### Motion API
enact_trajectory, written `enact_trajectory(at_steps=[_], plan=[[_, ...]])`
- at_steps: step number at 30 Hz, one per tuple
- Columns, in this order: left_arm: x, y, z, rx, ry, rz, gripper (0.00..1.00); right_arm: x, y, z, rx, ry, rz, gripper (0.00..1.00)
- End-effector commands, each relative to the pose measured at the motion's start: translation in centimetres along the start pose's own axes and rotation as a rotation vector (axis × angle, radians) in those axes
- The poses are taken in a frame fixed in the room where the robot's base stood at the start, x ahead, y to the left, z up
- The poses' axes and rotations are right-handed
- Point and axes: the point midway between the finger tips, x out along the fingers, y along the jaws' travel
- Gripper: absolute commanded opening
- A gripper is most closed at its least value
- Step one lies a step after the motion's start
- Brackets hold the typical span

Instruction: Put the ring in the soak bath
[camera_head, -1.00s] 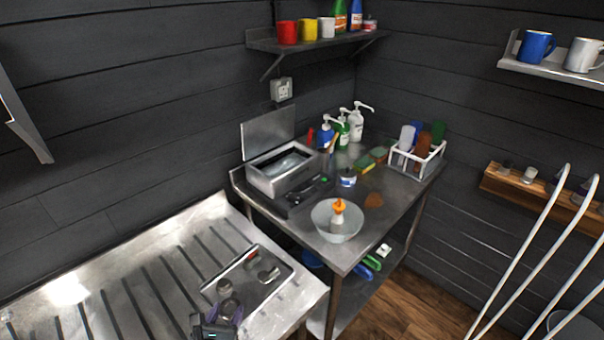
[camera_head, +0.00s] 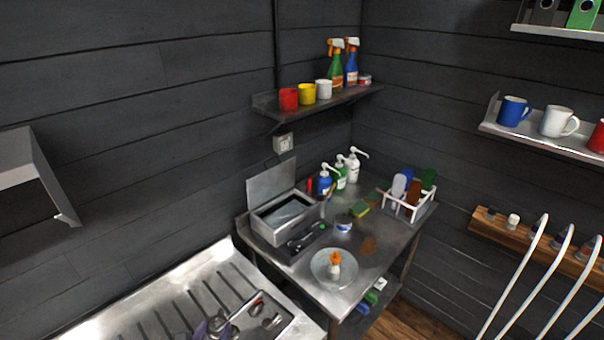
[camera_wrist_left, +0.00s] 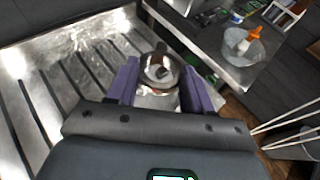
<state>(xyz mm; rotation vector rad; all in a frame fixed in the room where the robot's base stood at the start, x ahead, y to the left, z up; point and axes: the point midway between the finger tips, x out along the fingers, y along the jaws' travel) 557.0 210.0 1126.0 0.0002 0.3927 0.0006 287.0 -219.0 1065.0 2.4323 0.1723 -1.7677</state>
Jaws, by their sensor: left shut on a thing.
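My left gripper (camera_head: 216,328) shows at the bottom edge of the head view, over the left side of the small parts tray (camera_head: 286,329). In the left wrist view its purple fingers (camera_wrist_left: 160,85) are shut on a round, shiny metal ring (camera_wrist_left: 160,68). The ring is small and partly cut off in the head view. A steel box-shaped bath (camera_head: 257,228) with its lid raised stands on the back table, apart from the gripper, and I take it as the soak bath. Its inside looks dark grey. My right gripper is not in view.
A clear bowl (camera_head: 317,274) holding an orange-topped white bottle stands at the table's front. A white jar (camera_head: 344,223), pump bottles (camera_head: 340,176) and a white rack (camera_head: 410,211) stand behind. The ribbed steel drainboard (camera_head: 150,312) is mostly clear.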

Motion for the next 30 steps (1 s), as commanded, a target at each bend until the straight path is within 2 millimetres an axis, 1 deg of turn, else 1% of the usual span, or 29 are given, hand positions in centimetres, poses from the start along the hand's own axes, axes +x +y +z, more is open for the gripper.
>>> enact_trajectory(at_steps=[1, 6, 10, 14, 17, 20, 22, 24, 26, 27, 30], plan=[[-0.8, 0.0, 1.9, 0.000, 0.000, 0.000, 0.19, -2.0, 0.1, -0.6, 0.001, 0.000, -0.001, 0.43], [-1.6, 0.0, 3.9, 0.000, 0.000, 0.000, 0.19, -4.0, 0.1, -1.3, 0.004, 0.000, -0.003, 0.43], [-1.9, 0.0, 4.7, 0.000, 0.000, 0.000, 0.19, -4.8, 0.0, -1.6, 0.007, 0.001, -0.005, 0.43], [-2.0, 0.1, 4.8, -0.001, 0.000, 0.001, 0.19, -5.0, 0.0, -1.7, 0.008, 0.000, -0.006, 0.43], [-1.9, 0.9, 4.6, -0.012, 0.000, 0.027, 0.19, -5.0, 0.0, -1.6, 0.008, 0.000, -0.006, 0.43], [-1.3, 2.5, 3.4, -0.032, 0.003, 0.081, 0.19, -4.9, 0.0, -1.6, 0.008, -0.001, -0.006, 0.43], [-0.2, 3.8, 1.3, -0.052, 0.002, 0.130, 0.19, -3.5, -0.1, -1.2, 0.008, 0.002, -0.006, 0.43], [1.1, 5.0, -0.9, -0.074, 0.001, 0.177, 0.19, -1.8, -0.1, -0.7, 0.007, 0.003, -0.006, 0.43], [2.1, 5.9, -2.5, -0.090, -0.001, 0.214, 0.19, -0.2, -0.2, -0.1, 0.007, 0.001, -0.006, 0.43], [2.8, 6.5, -3.5, -0.100, -0.002, 0.238, 0.19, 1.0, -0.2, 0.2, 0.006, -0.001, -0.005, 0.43], [4.5, 7.5, -6.0, -0.120, -0.002, 0.287, 0.19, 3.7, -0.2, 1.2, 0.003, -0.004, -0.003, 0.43]])
